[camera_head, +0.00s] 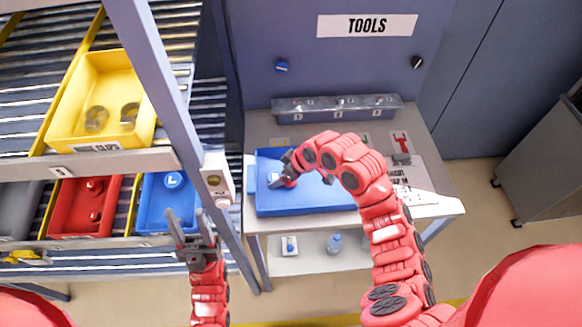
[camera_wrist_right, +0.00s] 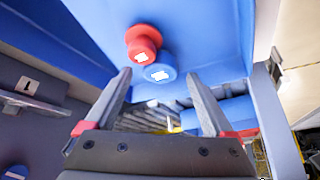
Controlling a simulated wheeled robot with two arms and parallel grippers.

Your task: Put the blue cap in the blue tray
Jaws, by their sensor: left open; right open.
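The blue tray (camera_head: 325,197) lies on the grey bench. My right gripper (camera_head: 280,178) is open over its left end, beside a small pale-and-blue item (camera_head: 273,179) partly hidden by the fingers. In the right wrist view, a blue cap (camera_wrist_right: 159,73) with a white mark shows beyond the open fingers (camera_wrist_right: 155,85), with a red cap (camera_wrist_right: 142,43) touching or overlapping it. Both show against a blue surface; I cannot tell whether it is the tray. Nothing is between the fingers. My left gripper (camera_head: 190,226) is open and empty in front of the rack.
A blue bin (camera_head: 151,215) with an L-marked blue piece (camera_head: 173,180), a red bin (camera_head: 70,215) and a yellow bin (camera_head: 80,75) sit on the roller rack. A slanted post (camera_head: 160,75) separates rack and bench.

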